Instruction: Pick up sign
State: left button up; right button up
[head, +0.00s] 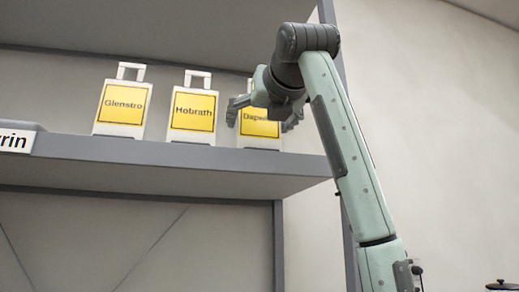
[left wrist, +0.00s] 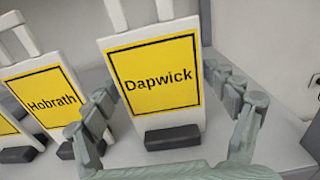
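Three white signs with top handles and yellow labels stand upright on a grey shelf (head: 180,155): "Glenstro" (head: 123,104), "Hobrath" (head: 193,111) and "Dapwick" (head: 260,127). My left gripper (head: 264,115) is in front of the rightmost sign and hides much of it in the head view. In the left wrist view the "Dapwick" sign (left wrist: 160,75) stands between the spread fingers of my left gripper (left wrist: 160,92), one on each side. I cannot tell whether a finger touches it. The "Hobrath" sign (left wrist: 52,98) is just left of it. My right gripper is out of view.
A grey item with a white label ending in "rin" (head: 16,140) sits at the shelf's left edge. An upper shelf panel (head: 150,25) hangs above the signs. A dark lidded pot (head: 502,285) shows at the lower right. Bare shelf lies right of the "Dapwick" sign.

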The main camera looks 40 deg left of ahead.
pick_arm(q)
jog(key=c, duration=1.2)
jog(key=shift+c, duration=0.2)
